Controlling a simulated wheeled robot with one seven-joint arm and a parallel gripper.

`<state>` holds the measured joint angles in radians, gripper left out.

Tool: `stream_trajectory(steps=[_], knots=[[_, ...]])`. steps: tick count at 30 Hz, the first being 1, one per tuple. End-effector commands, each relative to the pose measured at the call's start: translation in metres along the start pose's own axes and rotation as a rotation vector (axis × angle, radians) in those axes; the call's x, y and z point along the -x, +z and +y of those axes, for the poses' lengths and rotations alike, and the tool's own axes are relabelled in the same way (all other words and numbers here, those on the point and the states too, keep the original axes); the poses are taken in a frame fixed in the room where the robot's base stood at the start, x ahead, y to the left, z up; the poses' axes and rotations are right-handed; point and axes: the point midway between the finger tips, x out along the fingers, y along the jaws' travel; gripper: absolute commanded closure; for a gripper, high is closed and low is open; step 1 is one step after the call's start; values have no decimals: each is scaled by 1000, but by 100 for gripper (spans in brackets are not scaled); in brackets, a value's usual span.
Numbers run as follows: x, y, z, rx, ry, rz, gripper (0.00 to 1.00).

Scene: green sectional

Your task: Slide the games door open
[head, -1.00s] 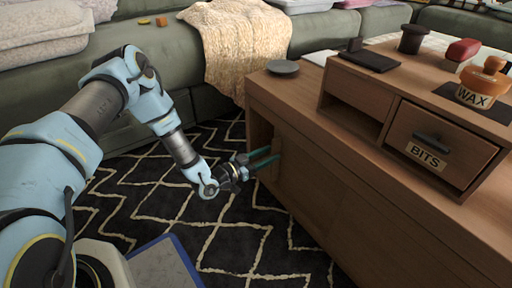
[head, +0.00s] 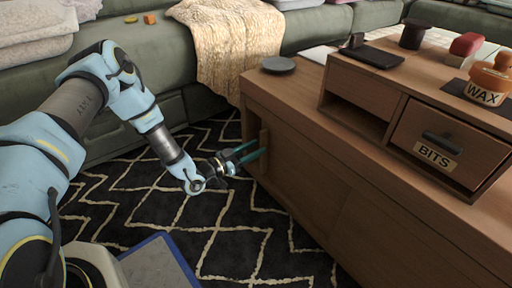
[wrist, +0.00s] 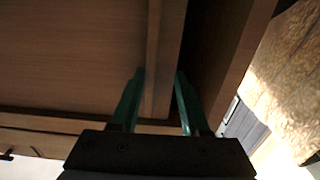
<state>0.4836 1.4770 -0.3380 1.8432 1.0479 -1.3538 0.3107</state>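The games door (head: 310,182) is a plain wooden sliding panel in the front of the low wooden cabinet. A narrow upright wooden bar (head: 264,139) stands at its left end, beside a dark gap (head: 250,128) at the cabinet's left side. My gripper (head: 262,152) is at this bar, low over the rug, with its two green fingers apart. In the wrist view my gripper (wrist: 160,72) has one finger on each side of the upright bar (wrist: 153,60). I cannot tell whether either finger touches it. No label shows on the door.
The cabinet top holds a drawer unit with a BITS drawer (head: 450,140), a WAX jar (head: 488,80) and a grey dish (head: 278,64). A green sofa (head: 180,60) with a cream throw (head: 232,45) stands behind.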

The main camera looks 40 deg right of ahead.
Motion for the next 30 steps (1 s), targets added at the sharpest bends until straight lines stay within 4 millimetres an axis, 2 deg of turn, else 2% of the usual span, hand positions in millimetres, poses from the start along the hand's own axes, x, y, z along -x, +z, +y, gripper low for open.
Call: stream_trajectory(steps=[30], knots=[[68, 0, 0, 1, 0, -1, 55]])
